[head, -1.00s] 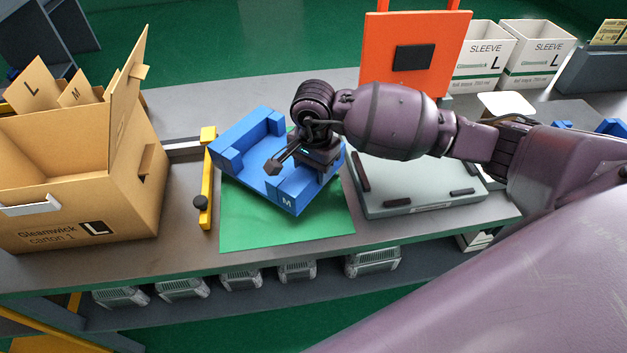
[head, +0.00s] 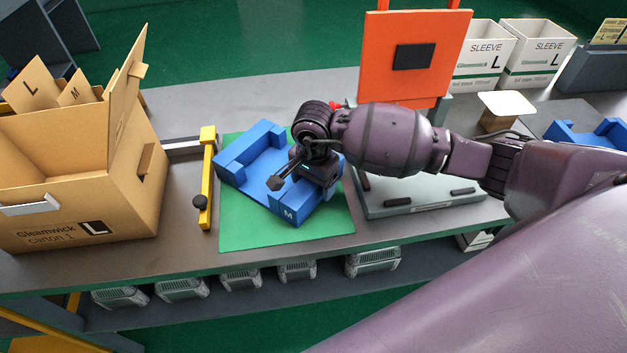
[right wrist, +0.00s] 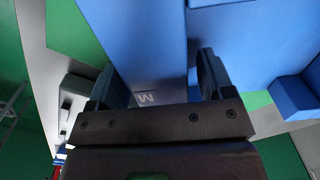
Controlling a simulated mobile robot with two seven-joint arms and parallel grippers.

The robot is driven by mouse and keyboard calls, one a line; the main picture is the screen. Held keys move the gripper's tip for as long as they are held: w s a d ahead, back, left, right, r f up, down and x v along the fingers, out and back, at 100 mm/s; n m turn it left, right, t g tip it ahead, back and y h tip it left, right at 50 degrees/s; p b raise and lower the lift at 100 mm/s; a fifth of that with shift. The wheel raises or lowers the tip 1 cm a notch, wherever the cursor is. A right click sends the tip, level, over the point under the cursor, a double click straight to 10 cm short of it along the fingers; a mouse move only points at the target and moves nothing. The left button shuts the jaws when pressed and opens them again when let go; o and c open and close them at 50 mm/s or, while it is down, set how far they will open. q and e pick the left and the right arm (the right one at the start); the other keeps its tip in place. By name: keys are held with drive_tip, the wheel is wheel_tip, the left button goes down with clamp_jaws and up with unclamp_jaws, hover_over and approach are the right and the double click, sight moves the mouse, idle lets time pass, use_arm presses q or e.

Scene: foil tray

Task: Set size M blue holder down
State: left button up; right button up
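The blue holder (head: 250,172) marked M lies at an angle over the green mat (head: 240,231), level and low; I cannot tell if its whole underside touches the mat. My right gripper (head: 297,178) is at its near right part. In the right wrist view my gripper's two fingers (right wrist: 155,85) stand either side of the holder's blue wall (right wrist: 145,45), close to it, with the M label between them. The gripper looks shut on this wall, though the contact faces are hidden. My left gripper is not in view.
A yellow bar with a black knob (head: 206,185) stands just left of the mat. An open carton (head: 75,190) is farther left. A grey-green plate (head: 420,201) lies close on the right, with an orange panel (head: 416,75) behind it. Another blue holder (head: 575,139) is far right.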

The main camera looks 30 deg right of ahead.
drive_tip(key=shift+r, duration=0.55)
wheel_tip(320, 180, up, 10)
drive_tip(key=shift+f, duration=0.1)
drive_tip(key=shift+r, duration=0.7)
drive_tip(key=shift+s+f, duration=0.1)
